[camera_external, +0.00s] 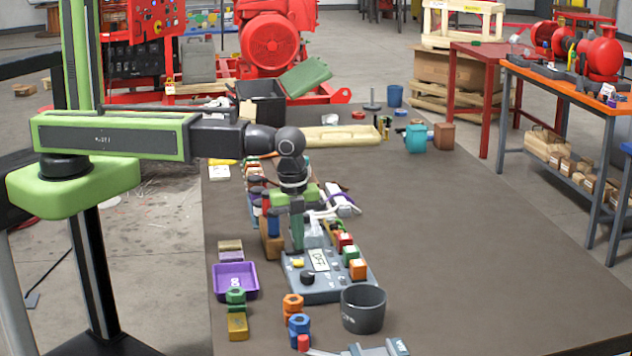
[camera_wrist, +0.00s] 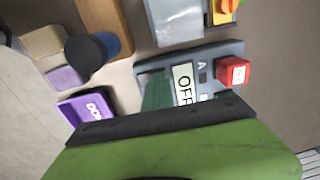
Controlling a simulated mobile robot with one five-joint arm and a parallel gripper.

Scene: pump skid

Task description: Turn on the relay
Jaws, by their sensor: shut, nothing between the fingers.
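The relay appears to be the grey box (camera_external: 335,294) on the dark table, with a white label (camera_external: 319,260) that reads OFF. A yellow button (camera_external: 298,263) and a black knob (camera_external: 308,278) show on its top. In the wrist view the OFF label (camera_wrist: 184,84) shows beside a red block-like part (camera_wrist: 233,71), and the box (camera_wrist: 222,52) is partly hidden by my gripper. My gripper (camera_external: 297,247) points down over the back left part of the box, shut and empty. I cannot tell whether its tip touches the box.
A purple tray (camera_external: 235,281) stands left of the box and a dark grey cup (camera_external: 362,309) at its front right. Red and orange blocks (camera_external: 357,269) crowd its right side. The table's right side is clear.

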